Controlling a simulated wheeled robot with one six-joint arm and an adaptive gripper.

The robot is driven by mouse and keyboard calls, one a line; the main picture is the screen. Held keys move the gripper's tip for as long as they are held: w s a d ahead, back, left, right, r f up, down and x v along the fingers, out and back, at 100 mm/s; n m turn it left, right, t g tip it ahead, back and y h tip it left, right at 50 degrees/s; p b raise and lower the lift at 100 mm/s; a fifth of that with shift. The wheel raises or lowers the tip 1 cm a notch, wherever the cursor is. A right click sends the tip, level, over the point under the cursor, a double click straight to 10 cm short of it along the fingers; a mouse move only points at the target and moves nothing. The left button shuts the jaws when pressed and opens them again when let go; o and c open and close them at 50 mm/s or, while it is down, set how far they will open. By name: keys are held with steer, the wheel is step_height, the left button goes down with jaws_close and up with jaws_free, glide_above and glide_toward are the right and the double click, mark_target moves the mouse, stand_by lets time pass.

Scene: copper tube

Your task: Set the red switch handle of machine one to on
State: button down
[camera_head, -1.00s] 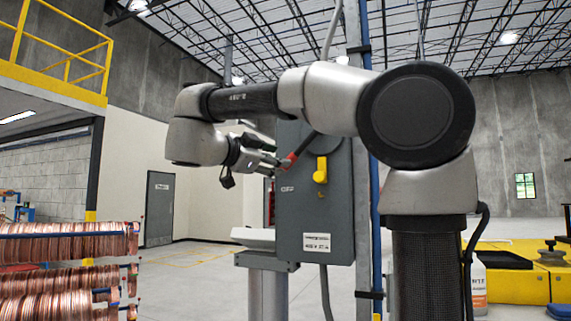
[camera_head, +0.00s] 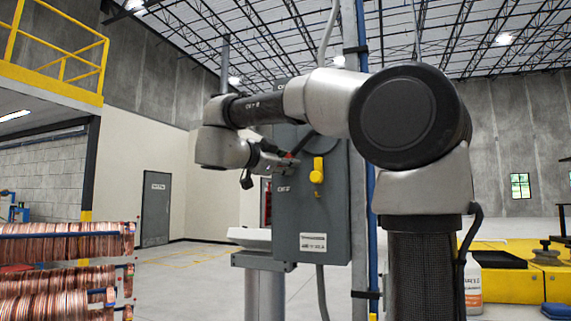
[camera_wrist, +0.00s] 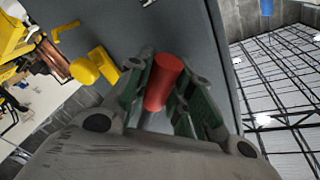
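The red switch handle (camera_wrist: 164,82) is a short cylinder on a dark lever at the upper front of a grey switch box (camera_head: 290,215). In the head view the red handle (camera_head: 290,155) is small and partly hidden by my gripper (camera_head: 283,163). In the wrist view my gripper (camera_wrist: 165,92) has a green-padded finger close along each side of the red handle, with hardly any gap showing, so it looks shut on it. The lever's far end is behind my arm in the head view. The box's label is too blurred to read as machine one.
A yellow handle (camera_head: 317,171) sticks out of the same box, right of the red one and close to my fingers. A blue pipe (camera_head: 370,230) and a post run beside the box. Copper coils (camera_head: 60,245) stand at the left. The floor between is clear.

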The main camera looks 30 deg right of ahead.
stand_by(0.3)
steer(key=shift+w+a+r+m, duration=0.4)
steer(key=shift+w+r+m, duration=0.15)
steer(key=shift+r+m, duration=0.3)
steer(key=r+m, duration=0.1)
steer(key=w+r+m+y, duration=0.1)
steer(key=r+m, duration=0.1)
steer(key=a+r+m+y, duration=0.1)
steer(key=r+m, duration=0.1)
steer(key=shift+w+a, duration=0.1)
steer(key=shift+w, duration=0.15)
step_height(320, 180, up, 10)
steer(key=m+t+y, duration=0.2)
steer(key=m+y, duration=0.1)
steer(key=m, duration=0.5)
glide_above(286, 156)
steer(key=w, duration=0.1)
steer(key=shift+w+d, duration=0.1)
steer(key=shift+d, duration=0.2)
steer(key=c, duration=1.3)
jaws_free()
steer(key=shift+o, duration=0.2)
